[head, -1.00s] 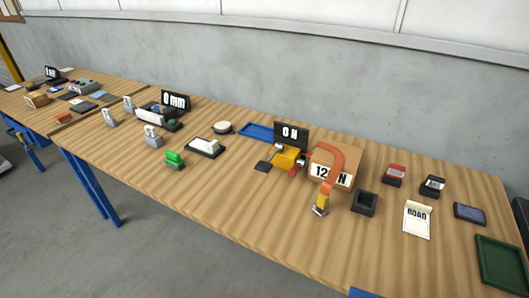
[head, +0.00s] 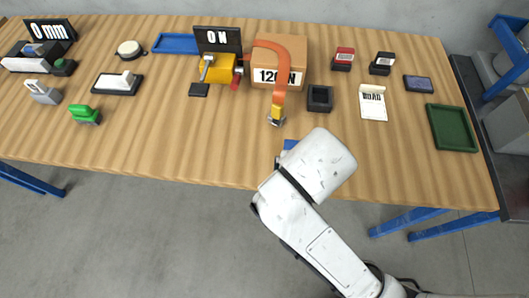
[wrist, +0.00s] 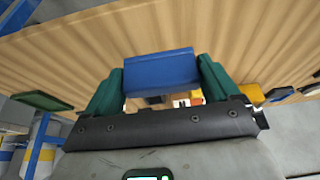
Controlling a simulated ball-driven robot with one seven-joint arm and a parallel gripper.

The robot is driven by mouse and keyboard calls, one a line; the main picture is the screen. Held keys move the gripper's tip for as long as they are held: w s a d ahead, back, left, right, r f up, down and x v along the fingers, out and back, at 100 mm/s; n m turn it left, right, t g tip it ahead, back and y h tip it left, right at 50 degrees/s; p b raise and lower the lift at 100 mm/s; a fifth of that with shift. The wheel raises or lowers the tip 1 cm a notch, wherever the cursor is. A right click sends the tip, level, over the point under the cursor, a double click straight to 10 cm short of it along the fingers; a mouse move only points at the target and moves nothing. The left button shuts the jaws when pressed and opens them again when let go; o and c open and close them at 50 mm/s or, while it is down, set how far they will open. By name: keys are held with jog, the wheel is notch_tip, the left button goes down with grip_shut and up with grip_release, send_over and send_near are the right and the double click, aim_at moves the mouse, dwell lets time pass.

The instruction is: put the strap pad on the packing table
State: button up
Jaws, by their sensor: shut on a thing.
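A blue block, which I take to be the strap pad (wrist: 160,70), sits between the green fingers of my gripper (wrist: 160,82) in the wrist view. My gripper is shut on it from both sides. In the head view only a small blue part of the pad (head: 290,144) shows past my white arm, over the front edge of a long wooden table (head: 190,145). The fingers are hidden there. No sign marks which table is the packing table.
A box marked 120 N (head: 290,78) with an orange strap (head: 283,60) stands near a yellow device (head: 217,69). A black holder (head: 320,98), a ROAD card (head: 373,104) and a green tray (head: 452,128) lie to the right. The table's front strip is mostly clear.

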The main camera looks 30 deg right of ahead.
jog(key=w, duration=0.1)
jog(key=w+a+f, duration=0.1)
jog(key=w, duration=0.1)
jog(key=shift+w+a+f, duration=0.15)
jog(key=shift+w+f, duration=0.2)
jog(key=shift+w, duration=0.05)
jog(key=w+f, duration=0.1)
jog(key=w+a+f, duration=0.1)
jog(key=w+f, duration=0.2)
jog(key=f, duration=0.1)
jog(key=shift+w+a+f, duration=0.2)
jog(key=shift+a+f, duration=0.05)
jog(key=shift+w+f, duration=0.2)
jog(key=shift+w+a+f, duration=0.1)
jog(key=shift+f, duration=1.65)
jog(key=shift+f, duration=0.15)
jog(key=o, duration=0.8)
jog(key=p+v, duration=0.1)
jog(key=v, duration=1.1)
